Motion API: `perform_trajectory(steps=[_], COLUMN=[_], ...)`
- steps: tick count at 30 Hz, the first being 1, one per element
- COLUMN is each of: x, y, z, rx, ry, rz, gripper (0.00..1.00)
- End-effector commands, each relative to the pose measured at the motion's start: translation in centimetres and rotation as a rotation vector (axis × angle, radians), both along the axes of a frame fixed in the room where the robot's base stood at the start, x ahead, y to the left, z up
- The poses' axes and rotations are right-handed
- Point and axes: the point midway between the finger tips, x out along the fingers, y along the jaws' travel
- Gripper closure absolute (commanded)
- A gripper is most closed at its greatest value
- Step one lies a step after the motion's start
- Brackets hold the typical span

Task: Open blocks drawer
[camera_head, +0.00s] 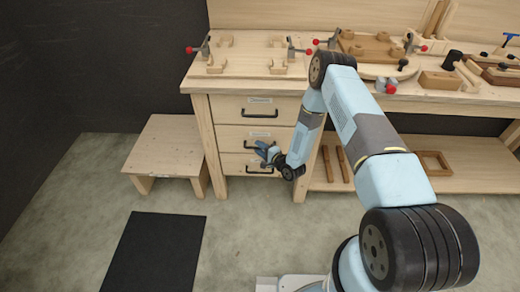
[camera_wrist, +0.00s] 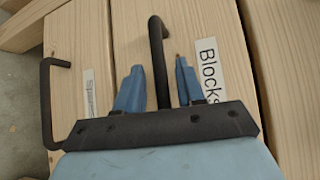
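The blocks drawer (camera_wrist: 210,35) is a light wooden front with a white "Blocks" label (camera_wrist: 208,68) in the wrist view. In the head view it looks like the middle drawer (camera_head: 232,138) of the bench and appears closed. Its black bar handle (camera_wrist: 158,50) lies between the two blue fingers of my gripper (camera_wrist: 158,85). The fingers are apart, with a visible gap on each side of the handle. In the head view my gripper (camera_head: 265,152) is in front of the middle drawer and partly hides its handle.
A lower drawer (camera_wrist: 75,75) with its own black handle (camera_wrist: 47,105) is beside it. A top drawer (camera_head: 230,108) is above. A low wooden stool (camera_head: 165,145) stands left of the bench, near a black mat (camera_head: 155,250). Clamps and wooden parts lie on the benchtop (camera_head: 225,85).

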Motion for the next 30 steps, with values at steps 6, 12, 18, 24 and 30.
perform_trajectory(steps=[6, 12, 18, 24, 30], x=[0.0, -0.02, -0.06, -0.08, -0.1], y=[-0.02, -0.04, -0.04, -0.06, -0.09], z=[0.01, -0.02, -0.07, -0.12, -0.16], rx=[0.0, 0.0, -0.001, -0.001, -0.002], ry=[0.0, 0.0, 0.002, 0.003, 0.004], rz=[0.0, 0.0, 0.0, 0.0, -0.001], gripper=[0.76, 0.95, 1.0, 1.0, 1.0])
